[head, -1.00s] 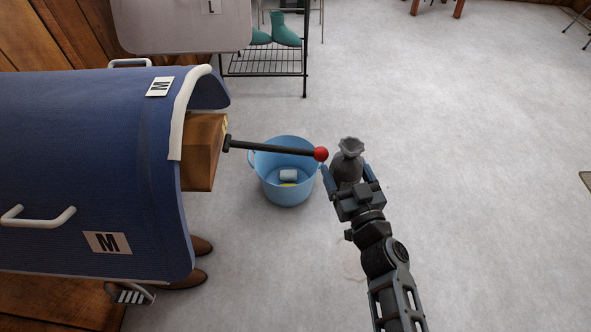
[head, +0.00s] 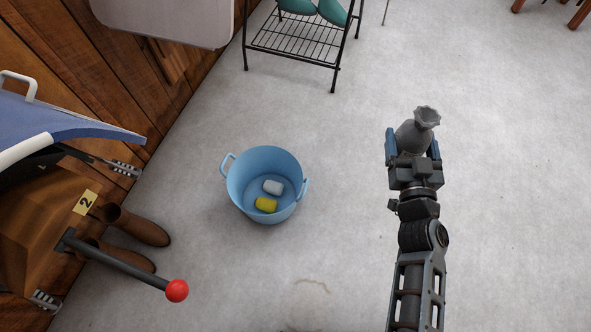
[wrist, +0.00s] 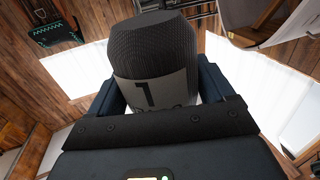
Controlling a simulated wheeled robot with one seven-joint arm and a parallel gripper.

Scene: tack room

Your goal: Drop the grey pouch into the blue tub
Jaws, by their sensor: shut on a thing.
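The grey pouch (head: 414,133) has a gathered, flared neck and is held upright or nearly so in my gripper (head: 412,150). The gripper is shut on it, with a blue finger on each side. In the wrist view the pouch (wrist: 155,55) fills the space between the fingers and shows a pale label with a "1". The blue tub (head: 240,193) stands on the floor left of my gripper, clearly apart from it. The tub has two handles and an open top. A yellow item (head: 266,205) and a white item (head: 272,187) lie inside it.
A black rod with a red ball end (head: 177,291) juts out at lower left, near brown boots (head: 137,226). A black wire rack (head: 295,42) holding teal boots stands behind the tub. The floor between the tub and my gripper is clear.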

